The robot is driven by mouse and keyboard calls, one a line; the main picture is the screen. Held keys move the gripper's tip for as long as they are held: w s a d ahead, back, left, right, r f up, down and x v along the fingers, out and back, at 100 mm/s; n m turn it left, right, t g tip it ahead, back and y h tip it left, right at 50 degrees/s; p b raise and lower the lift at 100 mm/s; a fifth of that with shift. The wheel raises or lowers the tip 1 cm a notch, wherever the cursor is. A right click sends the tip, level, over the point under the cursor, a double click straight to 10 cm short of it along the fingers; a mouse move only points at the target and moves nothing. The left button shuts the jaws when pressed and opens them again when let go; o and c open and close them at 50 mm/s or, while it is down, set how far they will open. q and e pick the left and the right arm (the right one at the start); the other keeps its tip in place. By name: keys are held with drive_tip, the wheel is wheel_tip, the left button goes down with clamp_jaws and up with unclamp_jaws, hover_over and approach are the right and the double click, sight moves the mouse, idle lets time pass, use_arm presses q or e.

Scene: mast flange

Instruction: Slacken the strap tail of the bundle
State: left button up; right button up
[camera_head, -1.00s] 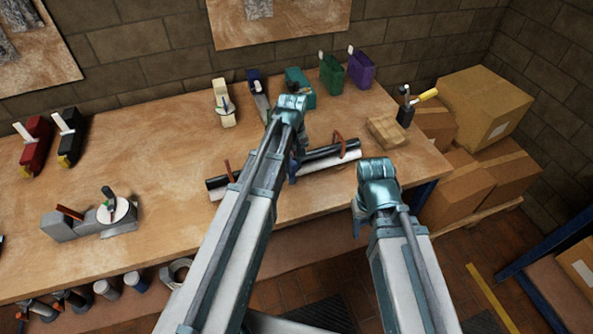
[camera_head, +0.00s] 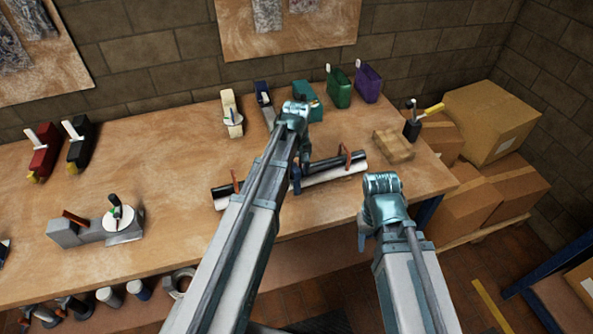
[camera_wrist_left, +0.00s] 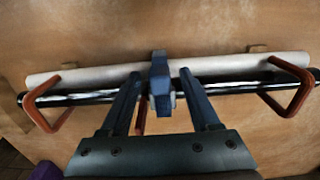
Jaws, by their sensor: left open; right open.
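The bundle is a white tube (camera_head: 335,172) beside a black tube (camera_head: 222,191) on the bench, with orange-red brackets (camera_head: 346,156) near its ends. A blue strap (camera_wrist_left: 160,85) crosses its middle; it also shows in the head view (camera_head: 296,181). My left gripper (camera_wrist_left: 160,76) is open over the bundle, its fingers on either side of the strap with a gap to each. A small red piece (camera_wrist_left: 140,120) shows beside one finger, partly hidden. My right gripper (camera_head: 362,240) is apart from the bundle, in front of the bench edge; its fingertips are barely visible.
A tape dispenser (camera_head: 95,228) stands on the left of the wooden bench (camera_head: 150,150). Coloured holders (camera_head: 338,88) line the back. A small wooden block (camera_head: 393,146) and a tool cup (camera_head: 412,130) are at the right, with cardboard boxes (camera_head: 490,120) beyond. The bench between dispenser and bundle is clear.

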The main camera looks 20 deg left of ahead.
sight(297, 170)
use_arm(q)
wheel_tip(297, 170, up, 14)
drive_tip(key=p, duration=1.3)
drive_tip(key=shift+f, duration=0.15)
drive_tip(key=s+d+f+m+b, duration=0.3)
drive_tip(key=s+d+m, duration=0.2)
drive_tip(key=s, duration=0.4)
drive_tip(key=s+d+f+m+y+b, duration=0.1)
drive_tip(key=s+d+f+m+b, duration=0.2)
drive_tip(key=s+d+m, duration=0.3)
drive_tip(key=s+d, duration=0.2)
drive_tip(key=s, duration=0.1)
drive_tip(key=shift+s+d+f, duration=0.15)
drive_tip(key=shift+s+d, duration=0.15)
drive_tip(key=shift+s, duration=0.05)
